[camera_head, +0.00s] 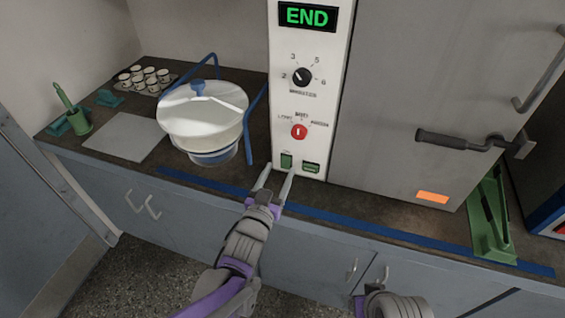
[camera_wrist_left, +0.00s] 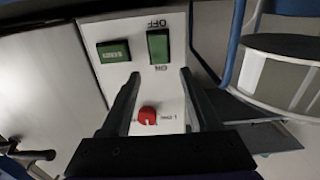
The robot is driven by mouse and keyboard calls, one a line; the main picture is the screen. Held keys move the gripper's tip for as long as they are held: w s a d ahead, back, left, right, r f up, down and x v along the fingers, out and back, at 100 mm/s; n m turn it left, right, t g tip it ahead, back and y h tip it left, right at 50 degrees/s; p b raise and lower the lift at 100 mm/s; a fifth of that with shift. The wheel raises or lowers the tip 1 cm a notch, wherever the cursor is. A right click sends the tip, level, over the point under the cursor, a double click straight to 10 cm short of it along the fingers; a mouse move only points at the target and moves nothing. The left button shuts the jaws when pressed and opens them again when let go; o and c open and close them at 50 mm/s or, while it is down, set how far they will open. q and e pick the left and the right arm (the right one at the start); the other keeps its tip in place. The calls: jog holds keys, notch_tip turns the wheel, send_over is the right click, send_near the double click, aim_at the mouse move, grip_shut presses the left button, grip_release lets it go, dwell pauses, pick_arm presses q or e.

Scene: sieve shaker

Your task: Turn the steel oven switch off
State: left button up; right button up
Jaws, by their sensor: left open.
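The steel oven switch (camera_head: 286,161) is a green upright rocker low on the oven's white control panel (camera_head: 284,99). It also shows in the left wrist view (camera_wrist_left: 158,45), upside down, with "OFF" and "ON" labels at its two ends. Which end is pressed in, I cannot tell. My left gripper (camera_head: 279,169) is open and empty in front of the panel's lower edge. In the left wrist view its fingers (camera_wrist_left: 158,76) point at the panel, with the rocker ahead between and beyond the tips. Contact cannot be made out. Of my right arm, only a link shows at bottom right.
A wider green switch (camera_head: 311,168) sits beside the rocker, below a red knob (camera_head: 299,132). The display (camera_head: 307,16) reads "END". A green stand (camera_head: 490,220) is at right.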

aim_at(286, 157)
pick_arm(q)
jog(key=shift+x, duration=2.1)
grip_shut()
